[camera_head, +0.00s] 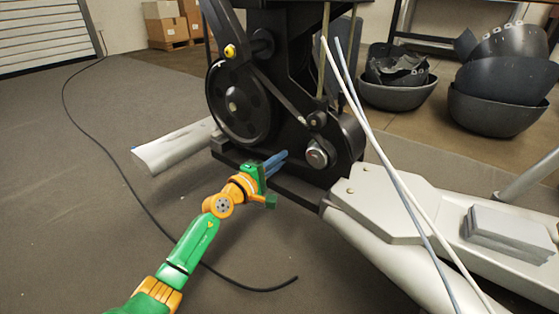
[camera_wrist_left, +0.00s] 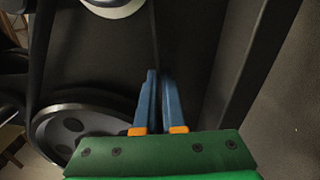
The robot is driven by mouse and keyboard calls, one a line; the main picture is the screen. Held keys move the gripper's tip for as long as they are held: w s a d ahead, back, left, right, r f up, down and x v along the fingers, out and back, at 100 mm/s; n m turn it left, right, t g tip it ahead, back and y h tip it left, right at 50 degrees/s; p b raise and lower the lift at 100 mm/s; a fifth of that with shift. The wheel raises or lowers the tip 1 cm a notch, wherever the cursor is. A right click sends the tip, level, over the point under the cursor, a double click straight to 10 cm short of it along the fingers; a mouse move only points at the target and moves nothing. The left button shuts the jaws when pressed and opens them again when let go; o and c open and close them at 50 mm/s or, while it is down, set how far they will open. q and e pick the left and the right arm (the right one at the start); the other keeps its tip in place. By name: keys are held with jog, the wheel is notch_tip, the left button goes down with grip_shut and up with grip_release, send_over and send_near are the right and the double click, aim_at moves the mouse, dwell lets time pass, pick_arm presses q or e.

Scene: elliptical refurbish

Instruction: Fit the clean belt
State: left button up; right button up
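The black machine carries a large dark pulley wheel (camera_head: 236,103) at left and a smaller silver-hubbed pulley (camera_head: 318,154) at lower right. A dark band (camera_head: 284,101) slants down from the large wheel toward the small pulley; its full path is hard to trace on the black frame. My left gripper (camera_head: 283,155) points at the gap between the pulleys, low down. In the left wrist view its blue fingers (camera_wrist_left: 160,77) are close together, and a thin dark strip (camera_wrist_left: 154,35) runs to their tips. I cannot tell whether they grip it. My right gripper is out of view.
Two pale rods (camera_head: 388,160) lean across the right side, over a light grey machine leg (camera_head: 400,250). Grey plates (camera_head: 508,233) are stacked on the cover. A black cable (camera_head: 150,213) lies on the floor. Dark bowl-like shells (camera_head: 505,80) stand at back right. Floor at left is mostly clear.

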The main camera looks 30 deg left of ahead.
pick_arm(q)
jog(key=o, duration=0.4)
jog(key=shift+o, duration=0.2)
jog(key=shift+s, duration=0.35)
jog(key=s+p, duration=0.1)
jog(key=s, duration=0.5)
jog(key=shift+s+a+p, duration=0.2)
jog(key=shift+a+p, duration=0.05)
jog(key=shift+p, duration=0.15)
